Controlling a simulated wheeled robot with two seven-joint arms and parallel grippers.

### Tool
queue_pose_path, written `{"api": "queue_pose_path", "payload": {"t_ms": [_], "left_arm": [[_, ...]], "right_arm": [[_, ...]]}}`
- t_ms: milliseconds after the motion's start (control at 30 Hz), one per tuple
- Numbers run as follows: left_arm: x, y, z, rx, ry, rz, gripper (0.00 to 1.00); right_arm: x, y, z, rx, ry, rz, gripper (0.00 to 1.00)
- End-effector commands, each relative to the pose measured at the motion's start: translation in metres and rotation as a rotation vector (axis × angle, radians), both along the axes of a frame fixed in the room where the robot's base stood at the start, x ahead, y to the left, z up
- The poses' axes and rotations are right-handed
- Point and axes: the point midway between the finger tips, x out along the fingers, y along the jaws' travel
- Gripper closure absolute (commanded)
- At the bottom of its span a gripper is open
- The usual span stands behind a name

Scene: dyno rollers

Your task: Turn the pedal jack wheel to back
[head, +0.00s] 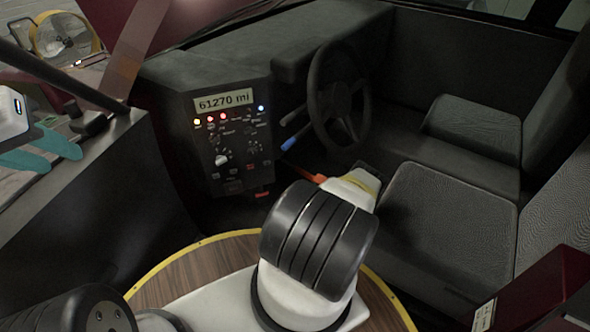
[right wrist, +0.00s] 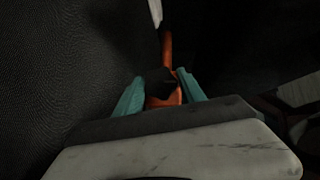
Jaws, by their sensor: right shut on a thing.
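The orange pedal jack (right wrist: 167,50) shows in the right wrist view as a thin rod running up from a wider orange lower part. A dark piece, apparently its wheel (right wrist: 158,84), sits between the teal fingers of my right gripper (right wrist: 161,76). The gripper is shut on it, one finger on each side. In the head view a bit of the orange jack (head: 312,177) shows low in the cab beside my right wrist, and the right fingers are hidden there. My left gripper (head: 62,161) is at the far left, its teal fingers apart and empty.
A steering wheel (head: 339,98) stands above the jack. A dashboard panel (head: 228,135) reading 61270 mi is left of it. A dark seat (head: 450,220) is close on the right of my right arm. A yellow fan (head: 62,38) stands outside at the top left.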

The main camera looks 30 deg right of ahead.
Motion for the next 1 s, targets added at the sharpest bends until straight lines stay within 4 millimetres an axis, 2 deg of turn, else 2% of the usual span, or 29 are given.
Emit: {"api": "queue_pose_path", "payload": {"t_ms": [67, 100, 200, 567, 1000], "left_arm": [[0.0, 0.0, 0.0, 0.0, 0.0, 0.0, 0.64], [0.0, 0.0, 0.0, 0.0, 0.0, 0.0, 0.64], [0.0, 0.0, 0.0, 0.0, 0.0, 0.0, 0.64], [0.0, 0.0, 0.0, 0.0, 0.0, 0.0, 0.64], [0.0, 0.0, 0.0, 0.0, 0.0, 0.0, 0.64]], "right_arm": [[0.0, 0.0, 0.0, 0.001, 0.001, -0.001, 0.94], [0.0, 0.0, 0.0, 0.001, 0.001, -0.001, 0.49], [0.0, 0.0, 0.0, 0.001, 0.001, -0.001, 0.33], [-0.004, 0.001, 0.0, 0.0, 0.002, -0.001, 0.33], [-0.066, 0.021, 0.009, 0.003, 0.002, -0.002, 0.33]]}}
